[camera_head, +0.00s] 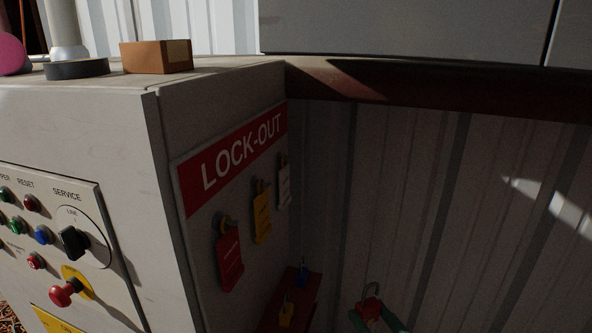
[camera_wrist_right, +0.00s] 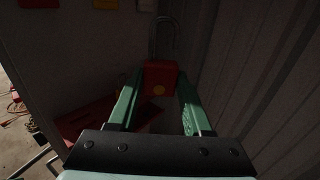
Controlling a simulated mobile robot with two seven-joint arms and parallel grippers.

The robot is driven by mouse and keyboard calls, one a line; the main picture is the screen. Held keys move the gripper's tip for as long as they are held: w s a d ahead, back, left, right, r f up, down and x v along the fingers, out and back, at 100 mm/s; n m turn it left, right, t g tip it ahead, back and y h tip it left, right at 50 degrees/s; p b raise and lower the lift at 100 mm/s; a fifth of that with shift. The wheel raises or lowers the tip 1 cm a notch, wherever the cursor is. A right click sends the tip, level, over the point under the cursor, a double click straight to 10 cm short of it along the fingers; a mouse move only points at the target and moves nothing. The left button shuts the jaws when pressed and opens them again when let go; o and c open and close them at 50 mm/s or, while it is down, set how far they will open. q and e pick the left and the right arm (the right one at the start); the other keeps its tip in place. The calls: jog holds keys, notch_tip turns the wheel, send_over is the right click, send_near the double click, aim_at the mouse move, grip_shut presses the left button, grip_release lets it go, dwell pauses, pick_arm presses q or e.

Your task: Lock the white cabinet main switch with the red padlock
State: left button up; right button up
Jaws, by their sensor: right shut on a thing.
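The white cabinet (camera_head: 130,110) stands at the left in the head view. Its main switch, a black rotary handle (camera_head: 74,242) on the service panel, faces front. The red padlock (camera_head: 372,306) is at the bottom of the head view, shackle up. My right gripper (camera_head: 378,318) is shut on the padlock, with green fingers at its two sides. In the right wrist view the padlock (camera_wrist_right: 160,77) sits upright between the fingertips, and its shackle appears raised. The padlock is apart from the cabinet, to the right of its side wall. My left gripper is not in view.
A red LOCK-OUT board (camera_head: 240,150) with red, yellow and white tags hangs on the cabinet's side. Below it, a red shelf (camera_head: 300,300) holds a blue and a yellow padlock. A red emergency button (camera_head: 66,292) sticks out below the switch. A corrugated wall closes the right.

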jog(key=s+d+r+m+t+h+p, duration=0.1)
jog(key=s+d+r+m+h+p, duration=0.1)
jog(key=d+h, duration=0.4)
jog(key=shift+s+d+r+m+h+p, duration=0.35)
jog(key=shift+s+d+m, duration=0.2)
jog(key=shift+m, duration=0.65)
jog(key=s+a+r+n+g+y, duration=0.2)
jog(key=a+r+n+y, duration=0.15)
jog(key=a+y, duration=0.3)
jog(key=s+a+r+n+g+y, duration=0.2)
jog(key=a+r+n+y, duration=0.1)
jog(key=a+n+y, duration=0.3)
jog(key=shift+w+a+f+n+g+y, duration=1.65)
jog(key=shift+w+a+f+g, duration=0.4)
jog(key=shift+a+f+g, duration=0.5)
notch_tip(320, 180, up, 9)
jog(key=w+a+m+t+h, duration=0.1)
jog(key=a+m+t+h, duration=0.1)
jog(key=m+t+h, duration=0.7)
jog(key=shift+w+m+h, duration=0.4)
jog(key=shift+m+h, duration=1.4)
jog(key=shift+h, duration=1.45)
